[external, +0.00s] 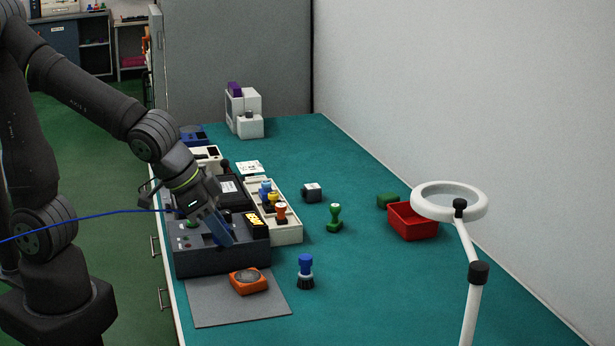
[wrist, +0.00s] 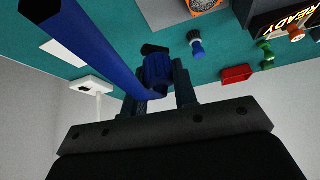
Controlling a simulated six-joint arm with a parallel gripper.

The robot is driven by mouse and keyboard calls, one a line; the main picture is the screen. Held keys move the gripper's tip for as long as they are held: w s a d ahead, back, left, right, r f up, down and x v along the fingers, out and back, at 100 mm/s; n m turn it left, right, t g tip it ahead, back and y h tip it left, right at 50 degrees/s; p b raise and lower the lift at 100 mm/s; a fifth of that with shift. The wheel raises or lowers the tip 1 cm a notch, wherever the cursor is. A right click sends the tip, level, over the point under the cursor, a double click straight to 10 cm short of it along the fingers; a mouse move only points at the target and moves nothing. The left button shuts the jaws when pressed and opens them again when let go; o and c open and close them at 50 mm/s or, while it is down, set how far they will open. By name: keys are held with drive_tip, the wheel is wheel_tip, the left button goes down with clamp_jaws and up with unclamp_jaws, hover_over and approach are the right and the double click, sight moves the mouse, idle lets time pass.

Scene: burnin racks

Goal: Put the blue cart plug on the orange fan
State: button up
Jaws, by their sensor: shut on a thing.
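The blue cart plug (wrist: 157,70) is between the two dark fingers of my gripper (wrist: 160,84) in the wrist view, and the gripper is shut on it. A blue cable (wrist: 92,45) runs from it toward the upper left; in the external view the cable (external: 90,219) leads off to the left. There my gripper (external: 222,229) points down over the dark console, above and left of the orange fan. The orange fan (external: 248,281) lies flat on a grey mat, its round grille up; its edge also shows at the top of the wrist view (wrist: 204,5). Plug and fan are apart.
The dark console (external: 222,261) stands directly behind the grey mat (external: 215,311). A blue-handled brush (external: 305,270) stands right of the fan. A tray of coloured stamps (external: 290,232), a green stamp (external: 334,218), a red bin (external: 412,222) and a white ring lamp (external: 477,207) are farther right.

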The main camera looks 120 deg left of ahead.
drive_tip(key=s+d, duration=0.1)
hover_over(259, 275)
drive_tip(key=s+d, duration=0.2)
drive_tip(key=f, duration=0.7)
drive_tip(key=shift+a+f, duration=0.25)
drive_tip(key=shift+f, duration=2.1)
drive_tip(key=shift+f, duration=0.2)
drive_tip(key=o, duration=1)
drive_tip(key=shift+r, duration=0.1)
